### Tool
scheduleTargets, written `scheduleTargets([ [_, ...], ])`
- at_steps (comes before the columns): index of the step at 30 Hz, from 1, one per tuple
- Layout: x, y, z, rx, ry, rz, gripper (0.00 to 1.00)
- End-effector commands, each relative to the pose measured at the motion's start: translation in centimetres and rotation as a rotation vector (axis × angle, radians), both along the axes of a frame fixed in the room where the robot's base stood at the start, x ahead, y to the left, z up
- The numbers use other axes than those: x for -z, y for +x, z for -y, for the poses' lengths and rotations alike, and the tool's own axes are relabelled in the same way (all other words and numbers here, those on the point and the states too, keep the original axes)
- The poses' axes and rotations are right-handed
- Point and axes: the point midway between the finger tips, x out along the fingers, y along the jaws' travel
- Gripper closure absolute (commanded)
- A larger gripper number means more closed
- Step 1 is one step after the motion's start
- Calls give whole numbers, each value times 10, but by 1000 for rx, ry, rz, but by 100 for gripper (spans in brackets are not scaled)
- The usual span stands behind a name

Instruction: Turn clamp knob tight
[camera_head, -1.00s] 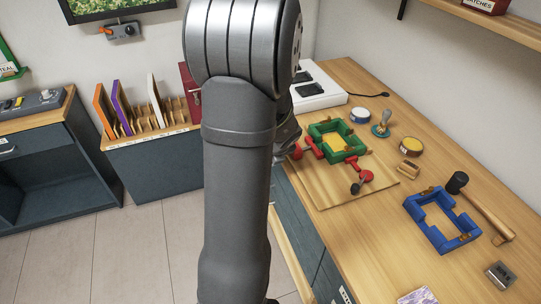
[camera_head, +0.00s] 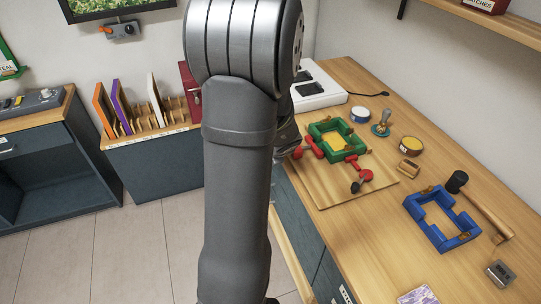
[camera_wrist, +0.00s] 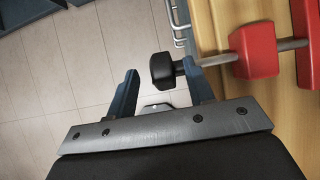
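A black clamp knob (camera_wrist: 162,70) sits at the end of a metal screw in the wrist view. The screw runs right into a red clamp block (camera_wrist: 254,50). My gripper (camera_wrist: 160,68) is open, with one finger on each side of the knob. The right finger is close to the knob and a wider gap shows at the left finger; contact is not clear. In the head view, a red clamp (camera_head: 312,146) and a second red clamp (camera_head: 358,171) with a dark knob (camera_head: 356,187) sit by a green frame (camera_head: 351,151). My arm hides the gripper's fingers and the gripped-side knob there.
A wooden board (camera_head: 330,197) lies under the green frame on the workbench (camera_head: 370,250). A blue frame (camera_head: 437,237), a mallet (camera_head: 485,210) and small tins lie to the right. The tiled floor (camera_wrist: 60,70) is open beyond the bench edge.

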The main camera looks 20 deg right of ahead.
Motion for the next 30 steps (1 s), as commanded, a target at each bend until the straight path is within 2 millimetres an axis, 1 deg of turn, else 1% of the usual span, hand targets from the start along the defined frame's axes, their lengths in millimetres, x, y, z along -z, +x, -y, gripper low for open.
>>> scheduleTargets([
  [13,0,0,3,4,-3,1,56],
  [17,-4,-2,3,6,-3,3,56],
  [20,-12,-7,4,6,-6,4,56],
  [23,-25,-14,4,5,-6,5,56],
  [30,-59,-36,4,5,-8,5,56],
])
